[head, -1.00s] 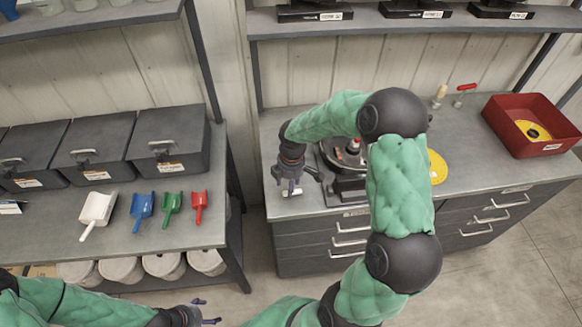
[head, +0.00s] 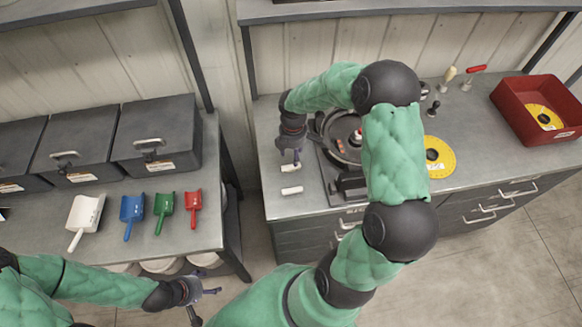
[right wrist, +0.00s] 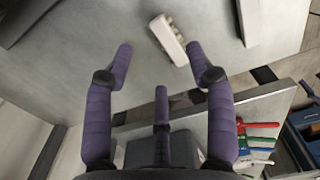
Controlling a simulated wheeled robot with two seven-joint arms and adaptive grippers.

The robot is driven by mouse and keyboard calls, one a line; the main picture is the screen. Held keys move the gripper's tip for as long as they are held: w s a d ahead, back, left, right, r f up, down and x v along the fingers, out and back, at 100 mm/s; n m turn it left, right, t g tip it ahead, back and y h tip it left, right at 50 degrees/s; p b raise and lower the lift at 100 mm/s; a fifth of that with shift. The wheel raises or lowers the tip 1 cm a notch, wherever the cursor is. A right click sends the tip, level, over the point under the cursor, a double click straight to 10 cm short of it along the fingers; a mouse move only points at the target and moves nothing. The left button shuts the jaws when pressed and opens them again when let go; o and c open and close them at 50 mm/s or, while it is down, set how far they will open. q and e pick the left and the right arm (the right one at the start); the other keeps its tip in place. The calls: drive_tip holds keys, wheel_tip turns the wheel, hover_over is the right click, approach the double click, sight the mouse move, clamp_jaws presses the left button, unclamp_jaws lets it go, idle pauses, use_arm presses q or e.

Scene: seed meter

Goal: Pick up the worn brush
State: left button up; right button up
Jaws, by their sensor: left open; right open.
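Two small pale pieces lie on the grey counter by the seed meter (head: 345,140). The rear one (head: 289,168) is just below my right gripper (head: 289,155); the front one (head: 291,190) is nearer the counter edge. In the right wrist view, one pale piece with tufts along its side, brush-like (right wrist: 167,40), lies beyond and between the open fingertips, untouched. The other pale block (right wrist: 249,22) is to its right. I cannot tell which is the worn one. My right gripper is open and empty. My left gripper (head: 207,293) is open and empty, low in the head view.
A yellow disc (head: 440,158) lies right of the meter, partly behind my right arm. A red bin (head: 515,108) stands at the counter's right. Several scoops, including a blue one (head: 132,212), and dark lidded boxes (head: 155,135) are on the left shelf.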

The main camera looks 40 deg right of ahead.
sight(291, 168)
drive_tip(key=shift+s+f+b, duration=0.2)
drive_tip(key=shift+f+b, duration=0.15)
drive_tip(key=shift+f, duration=2.4)
drive_tip(key=c, duration=1.1)
